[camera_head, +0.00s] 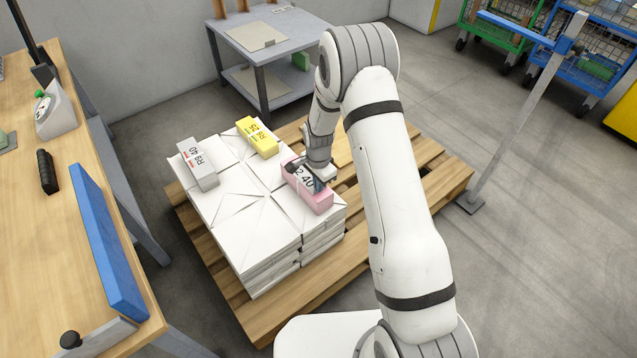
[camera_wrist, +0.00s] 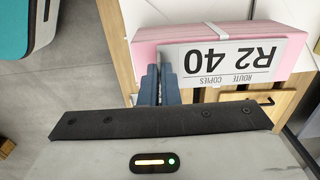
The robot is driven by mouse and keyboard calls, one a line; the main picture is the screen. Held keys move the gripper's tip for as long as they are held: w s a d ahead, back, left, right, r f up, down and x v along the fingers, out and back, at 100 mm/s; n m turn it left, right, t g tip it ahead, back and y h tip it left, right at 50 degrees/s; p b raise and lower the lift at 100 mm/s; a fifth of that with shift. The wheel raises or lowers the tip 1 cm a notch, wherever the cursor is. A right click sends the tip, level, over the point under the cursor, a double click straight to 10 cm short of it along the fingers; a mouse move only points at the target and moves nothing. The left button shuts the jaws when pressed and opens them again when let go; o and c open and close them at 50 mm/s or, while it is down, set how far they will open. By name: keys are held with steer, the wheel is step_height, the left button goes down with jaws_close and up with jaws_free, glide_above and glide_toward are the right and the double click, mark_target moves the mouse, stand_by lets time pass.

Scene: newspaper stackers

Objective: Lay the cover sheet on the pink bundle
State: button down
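The pink bundle (camera_head: 318,199) lies on the front right of the white paper stacks. It also shows in the wrist view (camera_wrist: 145,50), with a light strap around it. The cover sheet (camera_wrist: 240,60), a pale grey card printed "ROUTE COPIES R2 40", lies against the bundle's printed side, within or close to its edges. My gripper (camera_head: 318,184) is down at the bundle. In the wrist view its blue-grey fingers (camera_wrist: 160,85) are close together at the sheet's left end and appear shut on that edge. The exact contact between sheet and bundle is hard to see.
A grey bundle (camera_head: 198,163) and a yellow bundle (camera_head: 257,137) lie on the same stacks. The wooden pallet (camera_head: 440,182) has bare slats at right. A grey cart (camera_head: 292,34) stands behind, holding a beige sheet (camera_head: 257,37). A wooden bench (camera_head: 75,215) is at left.

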steer(key=shift+f, duration=0.1)
steer(key=c, duration=1.6)
jaws_free()
steer(key=shift+r+p, duration=0.85)
steer(key=shift+r, duration=3.1)
steer(key=s+d+r+n+p, duration=0.2)
steer(key=s+r+p, duration=0.1)
steer(key=r, duration=0.6)
steer(key=s+d+r+n+t+p, duration=0.1)
steer(key=s+d+r+p, duration=0.15)
steer(key=r, duration=0.65)
steer(key=s+d+r+n+p, duration=0.1)
steer(key=s+r+n+p, duration=0.2)
steer(key=r, duration=0.6)
steer(key=s+d+r+n+p, duration=0.1)
steer(key=s+r+p, duration=0.2)
steer(key=s+r, duration=0.3)
steer(key=s+d+r+n+t+p, duration=0.1)
steer(key=s+d+r+n+p, duration=0.1)
steer(key=s+r+p, duration=0.2)
steer(key=s+d+r+n+p, duration=0.2)
steer(key=s+r+p, duration=0.1)
steer(key=s+r, duration=0.6)
steer(key=shift+s+d+r+t, duration=0.1)
steer(key=shift+s+r+t, duration=0.05)
steer(key=shift+s+t, duration=0.15)
